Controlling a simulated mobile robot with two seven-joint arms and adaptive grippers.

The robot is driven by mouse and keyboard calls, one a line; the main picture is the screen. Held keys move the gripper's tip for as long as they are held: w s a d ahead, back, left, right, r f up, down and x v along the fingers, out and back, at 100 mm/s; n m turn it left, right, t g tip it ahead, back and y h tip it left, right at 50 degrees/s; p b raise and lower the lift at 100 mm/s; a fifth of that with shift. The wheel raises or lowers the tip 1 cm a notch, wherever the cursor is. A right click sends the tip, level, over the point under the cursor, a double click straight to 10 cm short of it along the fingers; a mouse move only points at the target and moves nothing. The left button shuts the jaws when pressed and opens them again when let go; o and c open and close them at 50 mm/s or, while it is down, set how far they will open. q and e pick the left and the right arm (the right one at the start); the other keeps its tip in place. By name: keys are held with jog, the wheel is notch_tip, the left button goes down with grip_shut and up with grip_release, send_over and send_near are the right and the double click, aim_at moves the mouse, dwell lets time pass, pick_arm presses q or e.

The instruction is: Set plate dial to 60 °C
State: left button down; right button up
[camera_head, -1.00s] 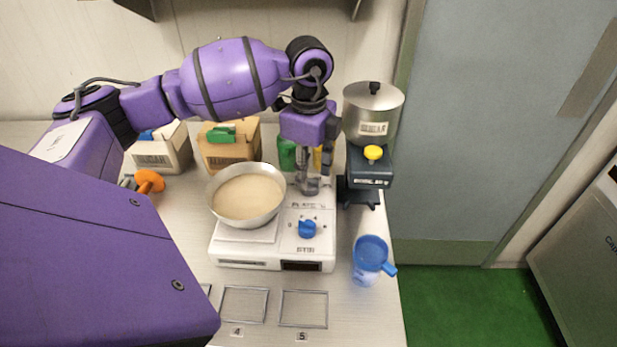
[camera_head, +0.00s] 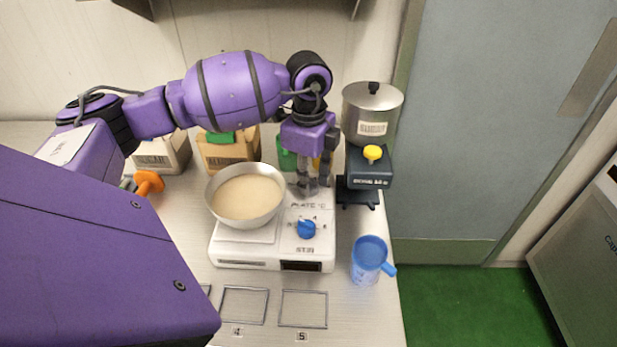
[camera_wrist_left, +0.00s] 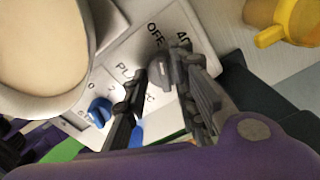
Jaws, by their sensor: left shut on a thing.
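The hot plate (camera_head: 225,250) is a white unit on the bench. At its back right, my left gripper (camera_head: 316,188) points down, shut on the grey plate dial, which the fingers hide in the head view. In the left wrist view the plate dial (camera_wrist_left: 160,70) shows at the fingertips (camera_wrist_left: 163,85), beside the printed "OFF" and "40". I cannot tell which mark its pointer is on. The blue stir dial (camera_head: 306,229) sits on the front part of the plate, clear of the gripper. My right gripper is not in view.
A metal bowl of pale liquid (camera_head: 247,196) stands on the plate, close left of the gripper. A dark stand with a metal pot (camera_head: 372,112) is close on the right. A blue jug (camera_head: 368,258) stands at front right. Boxes (camera_head: 228,155) are behind.

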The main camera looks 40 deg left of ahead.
pick_arm(q)
jog(key=shift+s+m, duration=0.15)
jog(key=shift+m, duration=0.15)
jog(key=m, duration=0.2)
jog(key=shift+f+m, duration=0.15)
jog(key=shift+m, duration=0.15)
jog(key=m, duration=0.3)
jog(key=shift+a+m, duration=0.2)
jog(key=shift+m, duration=0.1)
jog(key=m, duration=0.5)
jog(key=shift+a+f, duration=0.1)
jog(key=shift+a, duration=0.05)
jog(key=m+b, duration=0.1)
jog(key=m, duration=0.2)
jog(key=shift+a, duration=0.1)
jog(key=shift+m, duration=0.9)
jog(key=shift+w+m, duration=0.2)
jog(key=shift+m, duration=0.3)
